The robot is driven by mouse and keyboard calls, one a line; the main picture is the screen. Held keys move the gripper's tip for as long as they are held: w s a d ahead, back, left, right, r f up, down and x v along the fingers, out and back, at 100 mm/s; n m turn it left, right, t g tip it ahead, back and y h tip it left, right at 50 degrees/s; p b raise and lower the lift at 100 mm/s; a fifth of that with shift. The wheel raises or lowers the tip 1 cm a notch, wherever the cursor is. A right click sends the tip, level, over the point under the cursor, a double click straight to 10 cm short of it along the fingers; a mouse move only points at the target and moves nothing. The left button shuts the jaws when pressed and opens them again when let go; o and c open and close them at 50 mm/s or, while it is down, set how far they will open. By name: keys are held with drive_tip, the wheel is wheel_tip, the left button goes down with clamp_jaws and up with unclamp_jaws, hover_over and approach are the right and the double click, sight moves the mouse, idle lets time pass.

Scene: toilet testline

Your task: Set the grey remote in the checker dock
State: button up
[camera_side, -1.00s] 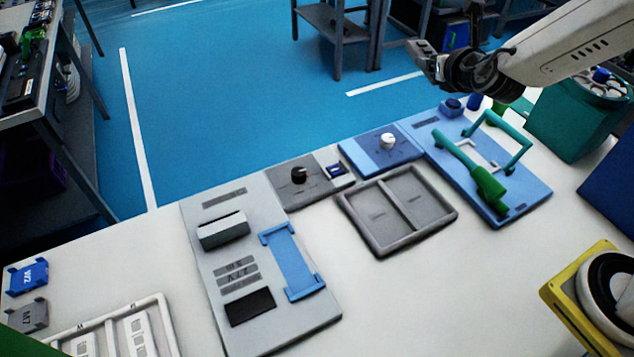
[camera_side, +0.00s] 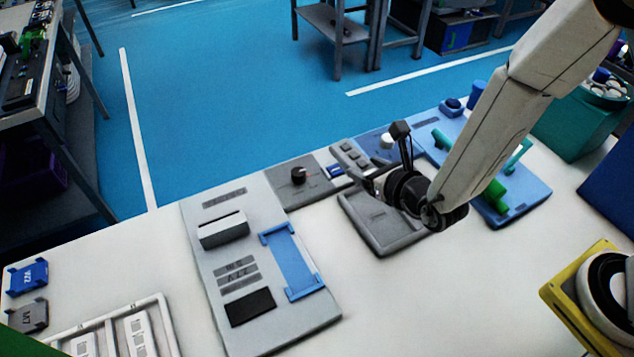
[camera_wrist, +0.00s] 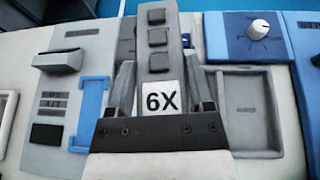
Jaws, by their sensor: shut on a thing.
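The grey remote (camera_wrist: 158,65) carries dark square buttons and a white label reading 6X. My gripper (camera_wrist: 163,90) is shut on it, with one finger on each side. In the side view the remote (camera_side: 352,158) is held above the back edge of the grey two-part tray, and my gripper (camera_side: 372,183) is partly hidden by the wrist. The checker panel (camera_side: 215,285) is a grey board left of my gripper. It bears a blue cradle-like dock (camera_side: 292,262), which is empty, a raised grey block (camera_side: 222,230) and a black pad (camera_side: 250,307). The dock also shows in the wrist view (camera_wrist: 90,112).
A black knob (camera_side: 298,175) and a white knob (camera_wrist: 258,29) stand on panels behind. A blue board with green handles (camera_side: 530,200) is right. White table is clear in front.

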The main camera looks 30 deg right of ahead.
drive_tip(key=s+a+f+n+y, duration=0.4)
drive_tip(key=s+a+f, duration=0.3)
drive_tip(key=s+f, duration=0.15)
hover_over(353, 272)
drive_tip(key=shift+m+g, duration=0.3)
drive_tip(key=shift+g, duration=0.1)
drive_tip(key=shift+a+f, duration=0.1)
drive_tip(key=shift+f, duration=1.9)
drive_tip(key=shift+f, duration=0.15)
drive_tip(key=shift+f, duration=1.65)
drive_tip(key=shift+f, duration=0.1)
drive_tip(key=o, duration=1.3)
drive_tip(key=shift+o, duration=0.2)
